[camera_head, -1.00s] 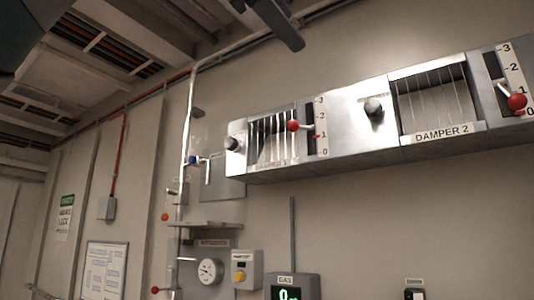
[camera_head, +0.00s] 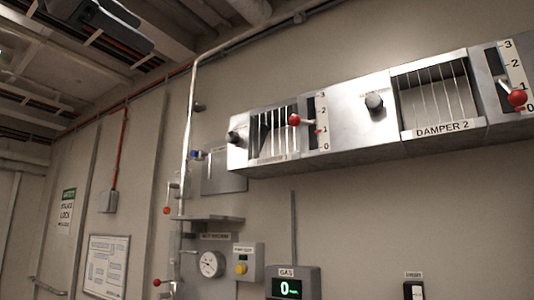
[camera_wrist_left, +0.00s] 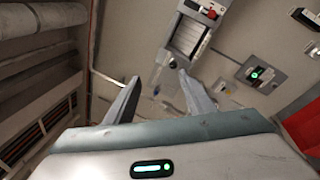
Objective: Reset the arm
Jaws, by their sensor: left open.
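My right gripper is not in view.
A metal damper box (camera_head: 348,118) juts from the wall. Its left red-knobbed lever (camera_head: 294,119) is partway up the scale; the right one (camera_head: 516,98) is near 0. Below are a gauge (camera_head: 211,264) and a gas display (camera_head: 288,288). Pipes run up the wall.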

